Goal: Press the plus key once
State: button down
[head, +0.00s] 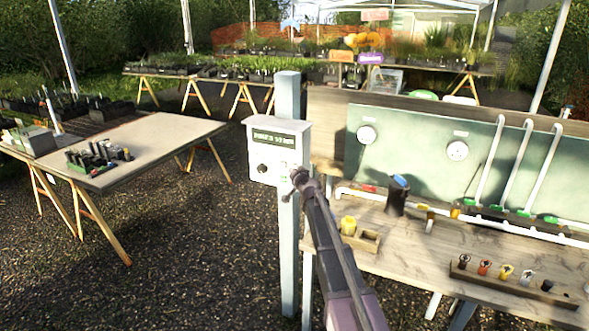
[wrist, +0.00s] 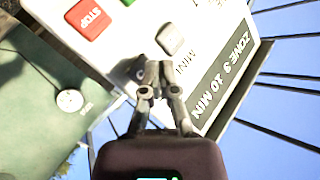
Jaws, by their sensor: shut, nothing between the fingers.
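A pale control box (head: 278,150) is fixed to a grey-blue post. In the wrist view its face fills the top, turned round, with a display (wrist: 222,82) reading "ZONE 3 10 MIN". A grey key (wrist: 171,39) is just beyond my fingertips, and the label beside it begins "MIN". I cannot make out a plus sign on any key. A red STOP key (wrist: 88,18) is farther left. My gripper (wrist: 160,70) is shut and empty, its tips pointing at the box face near the grey key. My gripper (head: 298,177) hides the box's lower right corner in the head view; contact cannot be told.
A dark round knob (head: 262,168) is on the box's left side. A workbench (head: 480,265) with white pipes, a dark cup (head: 397,196) and a yellow item (head: 348,225) is at the right. A table (head: 150,140) stands at the left, with open gravel between.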

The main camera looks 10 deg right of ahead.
jog(key=shift+w+d, duration=0.5)
jog(key=shift+w, duration=0.2)
dwell(1.7)
jog(key=shift+s+a, duration=0.1)
dwell(0.3)
jog(key=shift+s+a, duration=0.4)
jog(key=shift+s, duration=0.15)
dwell(0.3)
jog(key=shift+s+a, duration=0.75)
jog(key=shift+s, duration=0.3)
jog(key=shift+s+a, duration=0.75)
jog(key=shift+s, duration=0.25)
